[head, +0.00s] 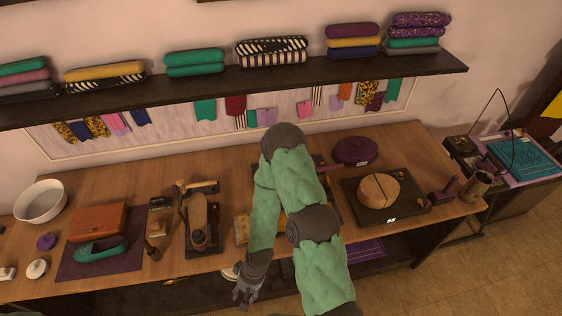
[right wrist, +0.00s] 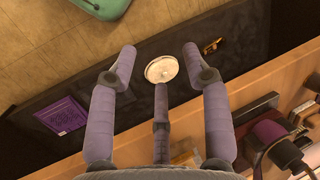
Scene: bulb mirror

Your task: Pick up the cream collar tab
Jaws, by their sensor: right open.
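A small round cream piece, which looks like the collar tab (right wrist: 160,69), lies on the dark lower shelf below the table in the right wrist view. In the head view it shows partly at the left of my right gripper (head: 231,272). My right gripper (head: 243,296) hangs in front of the table's front edge, pointing down. In the right wrist view its fingers (right wrist: 160,60) are spread apart with the cream piece seen between the tips. The gap between the fingertips and the piece is hard to judge. My left gripper is in no view.
The wooden table (head: 140,185) stands close beside the right hand, with tools and a shoe form on it. On the lower shelf lie a purple flat box (right wrist: 63,115) and a small brass item (right wrist: 212,46). The shelf around the cream piece is mostly clear.

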